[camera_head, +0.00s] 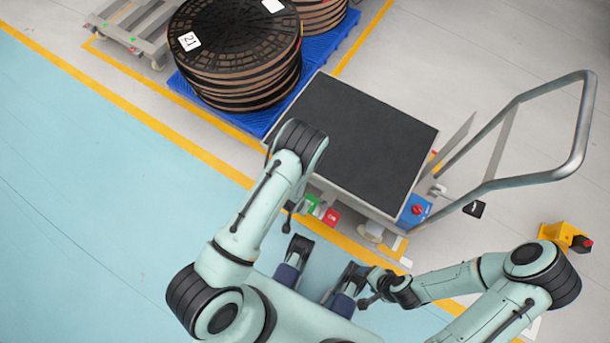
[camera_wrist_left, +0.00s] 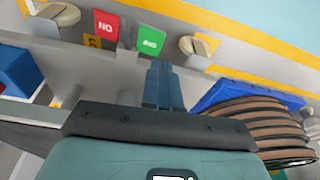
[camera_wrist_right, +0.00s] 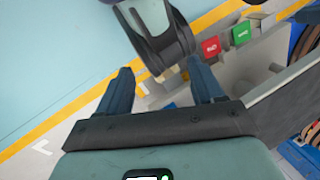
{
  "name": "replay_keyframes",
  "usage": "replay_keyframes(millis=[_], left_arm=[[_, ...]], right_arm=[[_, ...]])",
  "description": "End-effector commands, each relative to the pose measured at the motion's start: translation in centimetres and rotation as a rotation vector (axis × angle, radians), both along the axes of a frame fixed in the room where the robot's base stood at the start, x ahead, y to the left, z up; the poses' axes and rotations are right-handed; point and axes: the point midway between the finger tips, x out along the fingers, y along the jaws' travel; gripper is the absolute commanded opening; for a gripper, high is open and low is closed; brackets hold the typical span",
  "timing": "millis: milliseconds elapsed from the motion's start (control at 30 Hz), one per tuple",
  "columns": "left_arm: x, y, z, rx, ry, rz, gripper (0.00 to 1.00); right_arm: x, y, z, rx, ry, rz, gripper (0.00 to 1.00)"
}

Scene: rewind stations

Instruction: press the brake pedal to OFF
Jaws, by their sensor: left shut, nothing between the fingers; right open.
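The brake pedals are a red pedal (camera_head: 332,217) and a green pedal (camera_head: 312,204) low on the near side of the grey cart. In the left wrist view the red pedal (camera_wrist_left: 106,26) and green pedal (camera_wrist_left: 150,39) carry white lettering, upside down; both look level with little tilt difference I can judge. My left gripper (camera_wrist_left: 163,68) is shut and empty, its fingertips just below the green pedal in that view; contact is not clear. The head view mostly hides it behind my left arm. My right gripper (camera_wrist_right: 162,80) is open and empty, away from the pedals.
The cart has a dark flat top (camera_head: 355,140), a curved tubular handle (camera_head: 585,125) and a blue box with a red knob (camera_head: 414,210). A blue pallet (camera_head: 325,45) with stacked dark reels (camera_head: 235,45) stands behind it. A yellow object (camera_head: 560,236) lies right. Left floor is clear.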

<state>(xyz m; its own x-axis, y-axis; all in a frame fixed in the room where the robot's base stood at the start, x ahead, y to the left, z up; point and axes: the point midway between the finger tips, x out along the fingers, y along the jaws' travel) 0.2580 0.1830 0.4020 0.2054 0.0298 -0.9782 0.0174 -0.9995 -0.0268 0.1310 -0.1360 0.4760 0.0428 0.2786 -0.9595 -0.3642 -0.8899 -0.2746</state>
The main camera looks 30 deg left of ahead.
Motion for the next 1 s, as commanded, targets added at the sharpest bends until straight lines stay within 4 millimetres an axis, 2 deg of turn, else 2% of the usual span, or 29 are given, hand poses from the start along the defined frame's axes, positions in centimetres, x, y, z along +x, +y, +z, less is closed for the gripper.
replay_keyframes(millis=[33,100,200,500,667,767,1000], left_arm=[[1.6,-0.2,-1.5,0.02,-0.031,-0.035,0.0],[3.1,-0.3,-2.0,0.038,-0.062,-0.06,0.0],[4.2,-0.4,-2.0,0.049,-0.083,-0.077,0.0],[4.3,-0.3,-1.8,0.049,-0.086,-0.078,0.0],[4.5,-0.3,-2.7,0.049,-0.085,-0.078,0.0],[4.9,-0.2,-4.2,0.049,-0.085,-0.078,0.0],[6.3,0.1,-9.3,0.049,-0.084,-0.078,0.0]], right_arm=[[0.3,-0.1,-1.5,-0.003,-0.008,-0.003,0.67],[0.6,-0.2,-2.1,-0.007,-0.016,-0.006,0.67],[0.8,-0.2,-2.3,-0.008,-0.023,-0.007,0.67],[0.8,-0.2,-2.1,-0.008,-0.023,-0.007,0.67],[1.1,-0.4,-2.5,-0.013,-0.031,-0.011,0.67],[1.8,-0.7,-3.2,-0.021,-0.048,-0.019,0.67],[4.5,-2.1,-5.4,-0.056,-0.12,-0.049,0.67]])
